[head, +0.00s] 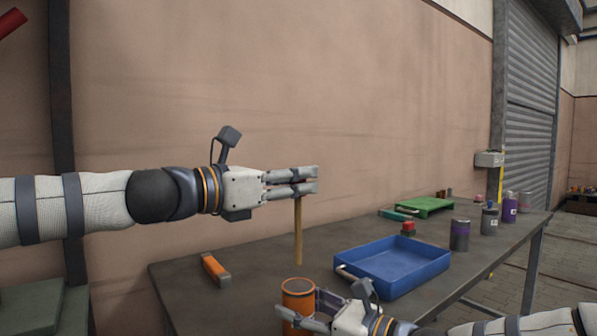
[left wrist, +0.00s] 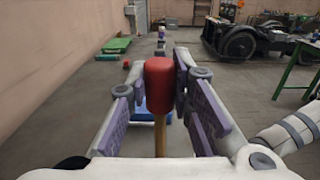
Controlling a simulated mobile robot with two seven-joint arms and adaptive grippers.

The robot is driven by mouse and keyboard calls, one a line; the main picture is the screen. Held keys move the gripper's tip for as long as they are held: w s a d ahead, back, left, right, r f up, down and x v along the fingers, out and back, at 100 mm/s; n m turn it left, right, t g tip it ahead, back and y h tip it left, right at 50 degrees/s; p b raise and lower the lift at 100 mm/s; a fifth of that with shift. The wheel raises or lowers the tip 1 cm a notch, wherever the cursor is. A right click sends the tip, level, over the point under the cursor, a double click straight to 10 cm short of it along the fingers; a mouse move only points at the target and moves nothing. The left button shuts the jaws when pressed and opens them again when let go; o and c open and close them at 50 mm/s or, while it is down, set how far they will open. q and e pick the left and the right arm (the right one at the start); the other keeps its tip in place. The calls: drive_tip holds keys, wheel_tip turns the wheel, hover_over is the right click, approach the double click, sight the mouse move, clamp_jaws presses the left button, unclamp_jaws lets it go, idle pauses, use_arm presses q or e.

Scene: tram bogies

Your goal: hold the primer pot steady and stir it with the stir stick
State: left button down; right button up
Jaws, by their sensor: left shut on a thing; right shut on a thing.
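The stir stick (head: 298,232) is a plain wooden rod held upright. My left gripper (head: 304,181) is shut on its upper part. Its red end (left wrist: 160,84) stands between the fingers in the left wrist view; in the head view the fingers hide it. The stick's lower end shows just above the rim of the primer pot (head: 297,286) in the head view, apart from it in the picture. The pot is an orange can standing upright at the table's near side. My right gripper (head: 302,311) is shut on the pot, its fingers covering part of the side.
A blue tray (head: 393,287) lies right of the pot on the grey table (head: 180,285). An orange-and-grey tool (head: 215,269) lies to the left. A green tray (head: 425,205), a red-topped block (head: 408,229) and several cans (head: 460,235) stand farther back. The wall runs behind the table.

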sight(296, 250)
use_arm(q)
drive_tip(key=shift+f, duration=6.1)
